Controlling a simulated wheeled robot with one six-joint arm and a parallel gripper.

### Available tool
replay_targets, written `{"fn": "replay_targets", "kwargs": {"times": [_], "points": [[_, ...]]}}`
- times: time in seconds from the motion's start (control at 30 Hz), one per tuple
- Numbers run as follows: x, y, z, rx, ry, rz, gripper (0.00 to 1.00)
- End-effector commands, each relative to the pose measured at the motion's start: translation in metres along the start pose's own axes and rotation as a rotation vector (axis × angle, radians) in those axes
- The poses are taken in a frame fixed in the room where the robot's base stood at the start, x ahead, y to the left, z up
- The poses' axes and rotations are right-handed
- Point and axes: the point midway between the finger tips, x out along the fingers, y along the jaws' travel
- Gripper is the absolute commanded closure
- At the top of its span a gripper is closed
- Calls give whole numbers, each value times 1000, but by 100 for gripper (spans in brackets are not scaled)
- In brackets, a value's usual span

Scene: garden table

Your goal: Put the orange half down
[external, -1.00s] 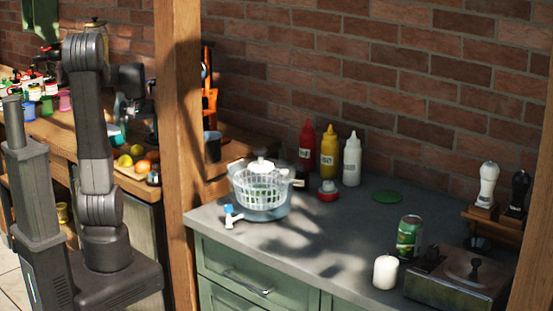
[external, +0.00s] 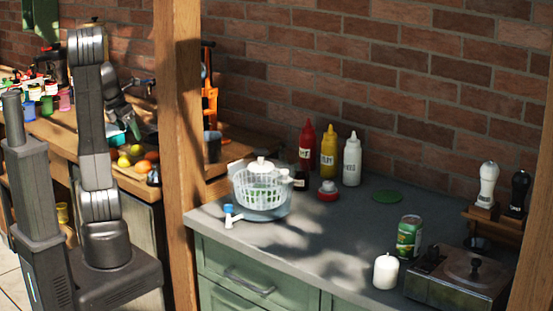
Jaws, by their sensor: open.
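My gripper (external: 132,128) is small and dark at the end of my arm. It points down over the wooden counter at the left, just above and behind a group of fruit. It is open, and I see nothing held in it. An orange-coloured fruit (external: 144,166) lies at the front of the group; it is too small to tell whether it is the orange half. Yellow-green fruit (external: 123,161) lies beside it on its left, with another (external: 137,150) behind.
A wooden post (external: 180,130) stands right of the fruit. Small coloured jars (external: 47,105) crowd the counter's left. On the grey counter (external: 330,235) stand a salad spinner (external: 262,190), sauce bottles (external: 329,152), a green can (external: 409,236) and a candle (external: 386,271).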

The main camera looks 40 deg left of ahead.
Motion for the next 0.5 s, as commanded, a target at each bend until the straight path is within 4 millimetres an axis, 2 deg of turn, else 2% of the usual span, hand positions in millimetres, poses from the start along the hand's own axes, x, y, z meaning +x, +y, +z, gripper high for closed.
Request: {"fn": "replay_targets", "kwargs": {"times": [0.17,0.5], "points": [[5,1,-1,-93,-10,-6,14],[68,0,-1,-93,-8,-8,14]]}}
